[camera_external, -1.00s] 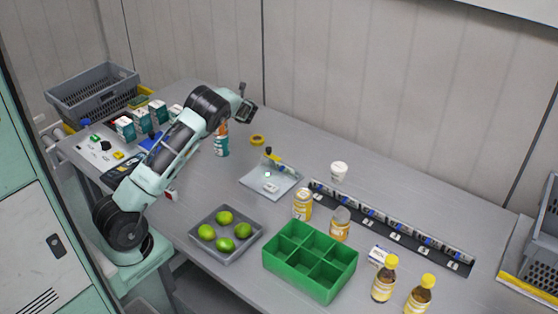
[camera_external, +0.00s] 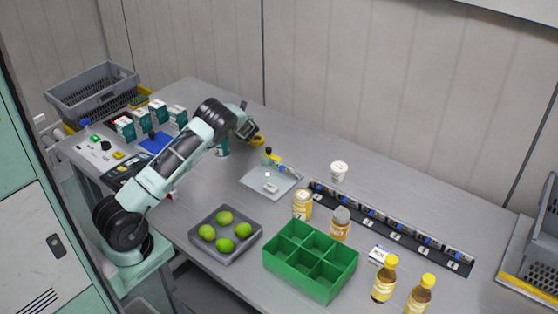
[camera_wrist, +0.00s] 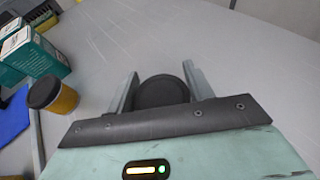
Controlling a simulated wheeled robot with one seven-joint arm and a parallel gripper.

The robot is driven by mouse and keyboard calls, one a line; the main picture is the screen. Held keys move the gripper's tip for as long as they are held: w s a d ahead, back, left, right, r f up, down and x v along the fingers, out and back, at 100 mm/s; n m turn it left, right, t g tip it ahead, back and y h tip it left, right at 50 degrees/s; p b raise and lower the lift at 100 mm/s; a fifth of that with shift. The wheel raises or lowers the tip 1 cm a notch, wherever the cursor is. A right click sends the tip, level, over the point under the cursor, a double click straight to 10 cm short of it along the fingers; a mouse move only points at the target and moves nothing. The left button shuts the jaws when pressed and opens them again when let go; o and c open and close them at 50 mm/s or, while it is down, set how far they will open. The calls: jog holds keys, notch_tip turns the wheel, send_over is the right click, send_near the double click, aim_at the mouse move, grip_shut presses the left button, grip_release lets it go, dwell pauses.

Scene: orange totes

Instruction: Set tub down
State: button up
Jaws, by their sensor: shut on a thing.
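My gripper (camera_wrist: 161,76) is shut on a round, dark-topped thing, which I take to be the tub (camera_wrist: 161,92). In the wrist view its dark top sits between the two fingers, and its sides are hidden below. In the external view my gripper (camera_external: 250,130) is low over the far left part of the table, beside a yellow ring-like thing (camera_external: 258,140). The tub cannot be made out there, and I cannot tell whether its base touches the table.
A dark-capped amber bottle (camera_wrist: 54,96) stands left of my gripper, near teal-and-white boxes (camera_wrist: 32,55). A light mat (camera_external: 258,186) with small items, a grey tray (camera_external: 226,256) of limes and a green divided bin (camera_external: 310,284) lie nearer. The table behind the mat is mostly clear.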

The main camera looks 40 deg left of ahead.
jog(key=o, duration=1)
jog(key=shift+o, duration=0.2)
jog(key=shift+r, duration=0.1)
jog(key=b+v, duration=0.1)
jog(key=v, duration=1.1)
